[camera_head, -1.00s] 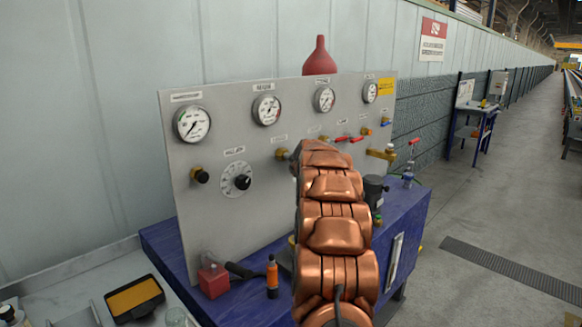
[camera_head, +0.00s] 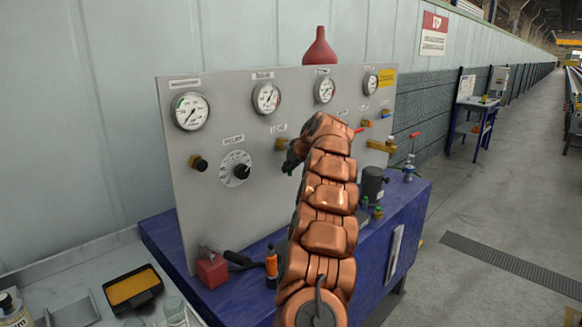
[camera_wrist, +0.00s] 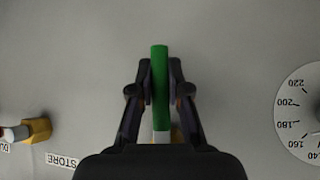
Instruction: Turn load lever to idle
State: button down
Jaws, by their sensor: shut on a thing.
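In the wrist view a green lever handle (camera_wrist: 160,85) stands upright in the picture between the two dark fingers of my gripper (camera_wrist: 160,92). The fingers are shut on it from both sides. A pale part shows at its lower end, and its pivot is hidden behind my gripper. In the head view my gripper (camera_head: 291,162) is at the grey panel (camera_head: 230,105), below a small label (camera_head: 278,128) and a brass fitting (camera_head: 282,144). The lever itself is hidden there by my gripper and arm, so its setting against any idle mark cannot be read.
A black knob on a white dial (camera_head: 236,168) is left of my gripper. Several gauges, such as the leftmost gauge (camera_head: 190,111), line the panel top. Red-handled valves and a brass tap (camera_head: 382,146) are to the right. A red funnel (camera_head: 320,48) stands behind.

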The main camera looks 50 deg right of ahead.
jog(key=shift+a+y, duration=0.1)
jog(key=shift+y, duration=0.2)
dwell(0.4)
jog(key=c, duration=1.1)
grip_release()
jog(key=shift+r, duration=0.1)
jog(key=v, duration=1.2)
